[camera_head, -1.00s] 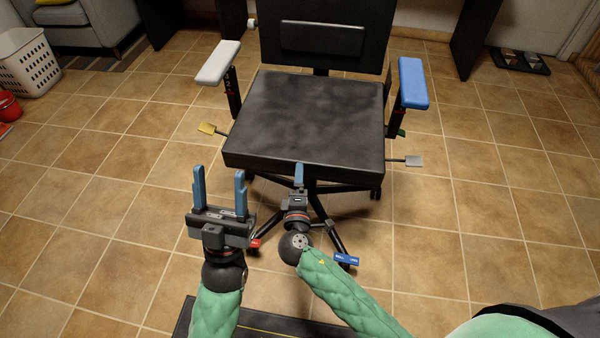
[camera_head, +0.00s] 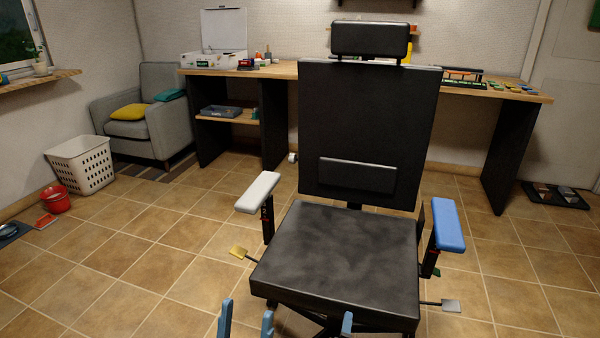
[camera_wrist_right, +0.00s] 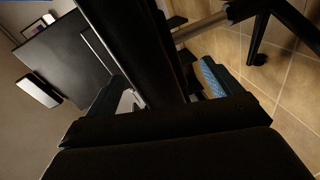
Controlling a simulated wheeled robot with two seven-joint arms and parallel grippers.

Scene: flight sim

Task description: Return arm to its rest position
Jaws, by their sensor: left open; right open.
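My left gripper (camera_head: 246,322) shows at the bottom edge of the head view. Only its two blue fingertips are visible, spread apart with nothing between them. One blue fingertip of my right gripper (camera_head: 347,323) shows just to the right, in front of the chair seat's front edge. The rest of both arms is out of the head view. In the right wrist view the fingers of the right gripper (camera_wrist_right: 165,85) are spread apart. A dark part of the chair (camera_wrist_right: 135,45) shows beyond and between them; whether they touch it I cannot tell.
A black office chair (camera_head: 340,255) with a white left armrest (camera_head: 258,192) and a blue right armrest (camera_head: 448,224) stands close in front. Behind it is a long desk (camera_head: 285,72).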

